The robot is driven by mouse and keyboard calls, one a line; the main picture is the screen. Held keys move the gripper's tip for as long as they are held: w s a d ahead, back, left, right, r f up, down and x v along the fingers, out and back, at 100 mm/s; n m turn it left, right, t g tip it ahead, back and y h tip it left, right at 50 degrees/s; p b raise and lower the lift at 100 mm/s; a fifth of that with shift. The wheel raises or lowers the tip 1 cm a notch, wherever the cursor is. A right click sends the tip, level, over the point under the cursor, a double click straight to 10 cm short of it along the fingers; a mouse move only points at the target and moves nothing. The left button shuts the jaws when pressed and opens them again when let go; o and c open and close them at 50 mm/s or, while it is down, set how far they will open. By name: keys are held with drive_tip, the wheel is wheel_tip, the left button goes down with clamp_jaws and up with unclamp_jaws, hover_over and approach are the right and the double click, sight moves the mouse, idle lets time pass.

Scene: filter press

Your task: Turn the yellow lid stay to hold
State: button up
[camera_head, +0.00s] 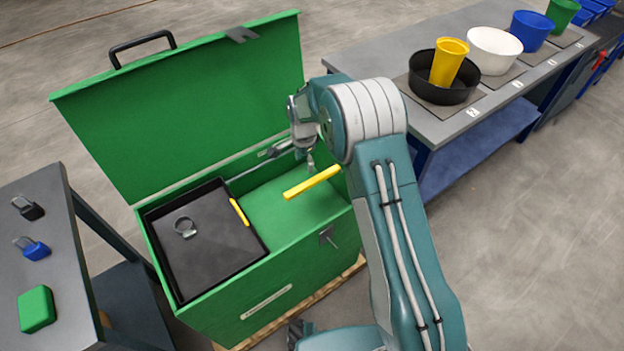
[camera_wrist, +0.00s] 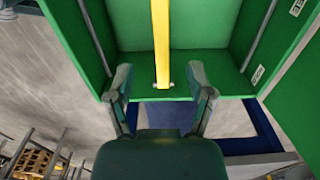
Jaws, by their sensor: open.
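The yellow lid stay (camera_head: 312,182) is a straight flat bar that shows above the right part of the green chest (camera_head: 270,290); its right end is hidden behind my arm. In the wrist view the yellow stay (camera_wrist: 161,40) runs down from the top edge to an end between the fingers. My gripper (camera_wrist: 160,80) is open, with one finger on each side of the stay and a visible gap on both sides. In the head view the gripper is mostly hidden by my arm. The green lid (camera_head: 190,110) stands open, tilted back.
A black tray (camera_head: 205,255) with a grey ring-shaped item and a small yellow piece fills the chest's left part. A bench (camera_head: 440,125) with bowls and cups stands at the right. A dark table (camera_head: 85,270) with padlocks and a green box stands at the left.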

sight(304, 185)
wheel_tip(304, 185, down, 11)
drive_tip(key=shift+w+a+f, duration=0.1)
drive_tip(key=shift+f, duration=0.1)
idle(0.4)
clamp_jaws()
